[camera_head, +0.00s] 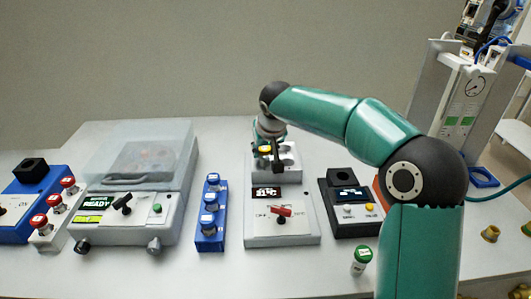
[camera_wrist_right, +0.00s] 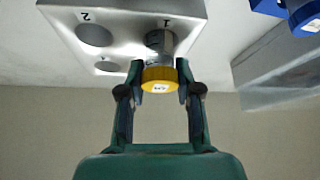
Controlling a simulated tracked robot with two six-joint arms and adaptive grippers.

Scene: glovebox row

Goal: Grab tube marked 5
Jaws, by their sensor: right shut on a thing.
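My right gripper (camera_head: 267,151) reaches down over the grey heater block (camera_head: 290,163) in the middle of the table. In the right wrist view the gripper (camera_wrist_right: 160,76) is shut on a tube with a yellow cap (camera_wrist_right: 161,86), one finger on each side of the cap. The yellow cap also shows in the head view (camera_head: 265,149). The clear tube body runs into the block's hole marked 1, so its lower end is hidden. The cap's mark is too small to read. The hole marked 2 (camera_wrist_right: 94,35) is empty. My left gripper is not in view.
Left of the block stand a blue rack (camera_head: 210,243) with blue-capped tubes, a centrifuge (camera_head: 125,233) with a clear lid, and a white rack with red-capped tubes (camera_head: 55,201). A black device (camera_head: 352,226) stands right of the block. A green-capped tube (camera_head: 361,259) stands in front.

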